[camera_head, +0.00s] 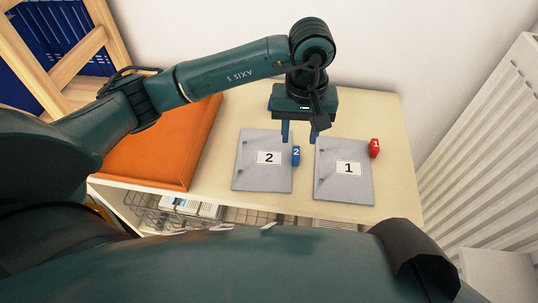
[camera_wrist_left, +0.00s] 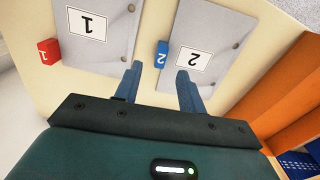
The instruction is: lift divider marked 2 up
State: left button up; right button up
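The divider marked 2 (camera_head: 264,176) is a grey panel with a white number label, lying on the pale cabinet top, with a blue tab (camera_head: 296,156) at its right edge. The divider marked 1 (camera_head: 346,184) is a similar panel to its right, with a red tab (camera_head: 375,148). My left gripper (camera_head: 299,140) is over the far side of the gap between the panels, fingers apart. In the left wrist view the blue tab (camera_wrist_left: 162,55) shows ahead of the open fingers (camera_wrist_left: 158,82), with nothing between them. My right gripper is not in view.
An orange folder or board (camera_head: 160,150) lies left of the panels. A wooden shelf with blue binders (camera_head: 45,40) stands at the far left. A white radiator (camera_head: 500,150) is at the right, and a wire basket (camera_head: 150,212) sits below the top. The wall is behind.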

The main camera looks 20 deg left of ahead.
aim_at(296, 152)
pick_arm(q)
notch_tip(296, 152, down, 5)
jog(key=shift+s+f+p, duration=0.1)
jog(key=shift+p, duration=0.2)
jog(key=shift+c, duration=0.2)
grip_shut()
